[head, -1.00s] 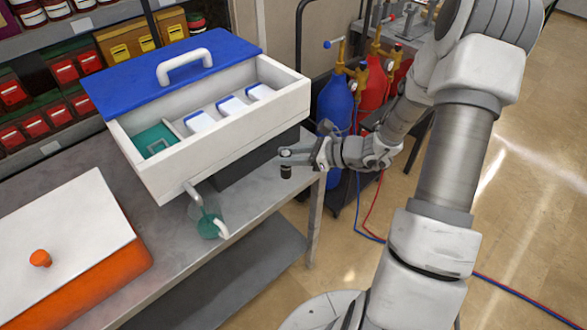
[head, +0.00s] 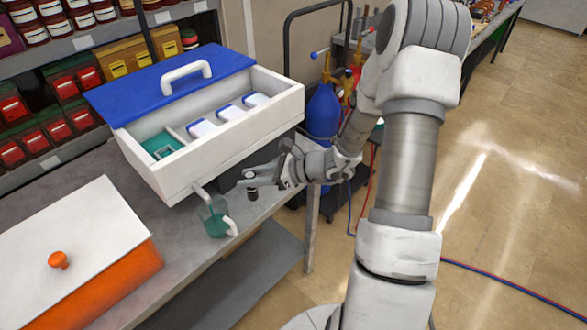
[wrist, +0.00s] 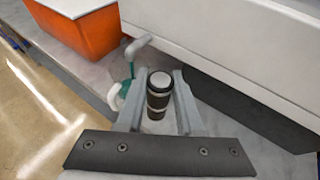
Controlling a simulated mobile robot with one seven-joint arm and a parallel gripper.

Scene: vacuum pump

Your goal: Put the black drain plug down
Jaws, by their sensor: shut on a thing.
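The black drain plug (head: 252,194) is a small upright dark cylinder with a pale top. It also shows in the wrist view (wrist: 158,101), between the two grey fingers. My gripper (head: 249,179) is shut on it, near the front edge of the grey bench (head: 185,258); the fingers also show in the wrist view (wrist: 160,78). The plug's underside is hidden, so I cannot tell whether it touches the bench. The white tank (head: 225,140) stands just behind, its drain spout (head: 200,193) pointing out to the left of the plug.
A clear jug (head: 214,218) with teal liquid and a white handle stands below the spout, left of the plug. The blue lid (head: 170,85) lies across the tank's back. An orange box (head: 112,290) with a white lid stands front left. Gas cylinders (head: 323,112) stand behind my arm.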

